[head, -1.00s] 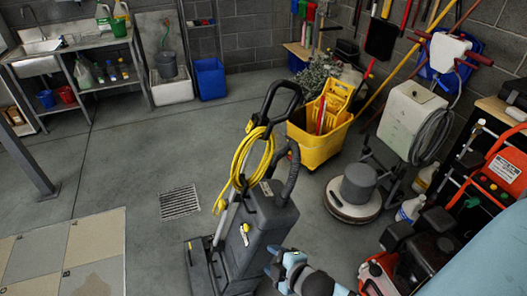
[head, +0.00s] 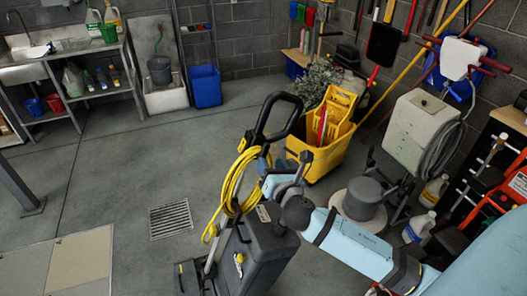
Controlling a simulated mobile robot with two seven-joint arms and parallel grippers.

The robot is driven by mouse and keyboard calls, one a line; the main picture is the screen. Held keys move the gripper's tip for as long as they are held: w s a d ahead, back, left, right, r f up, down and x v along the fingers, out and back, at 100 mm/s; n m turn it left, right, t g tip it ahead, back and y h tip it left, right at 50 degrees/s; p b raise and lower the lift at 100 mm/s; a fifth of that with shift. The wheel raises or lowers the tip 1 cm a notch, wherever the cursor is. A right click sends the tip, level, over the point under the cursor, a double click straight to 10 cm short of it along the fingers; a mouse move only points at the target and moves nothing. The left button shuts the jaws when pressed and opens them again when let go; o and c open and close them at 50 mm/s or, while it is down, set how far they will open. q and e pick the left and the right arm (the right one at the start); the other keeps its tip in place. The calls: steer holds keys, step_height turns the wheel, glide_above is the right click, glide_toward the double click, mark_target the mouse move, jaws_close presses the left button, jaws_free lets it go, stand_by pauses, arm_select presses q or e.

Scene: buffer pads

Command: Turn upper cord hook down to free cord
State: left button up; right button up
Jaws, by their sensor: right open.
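An upright grey floor machine (head: 257,255) stands at the bottom centre with a black loop handle (head: 284,101). A yellow cord (head: 229,188) hangs in a long coil from the upper part of its handle column. The upper cord hook is too small to make out clearly; a small yellow part (head: 243,144) shows at the top of the coil. My right gripper (head: 265,172) is open, just right of the coil and below the handle loop. I cannot tell whether it touches the handle column or the hook. My left gripper is not in view.
A yellow mop bucket (head: 318,160) stands behind the handle. A floor polisher (head: 362,198) and its pale tank (head: 418,127) stand to the right, behind my right arm. A floor drain (head: 171,219) and open concrete floor lie to the left.

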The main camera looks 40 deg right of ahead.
mark_target(265, 155)
steer(key=x, duration=0.6)
jaws_close()
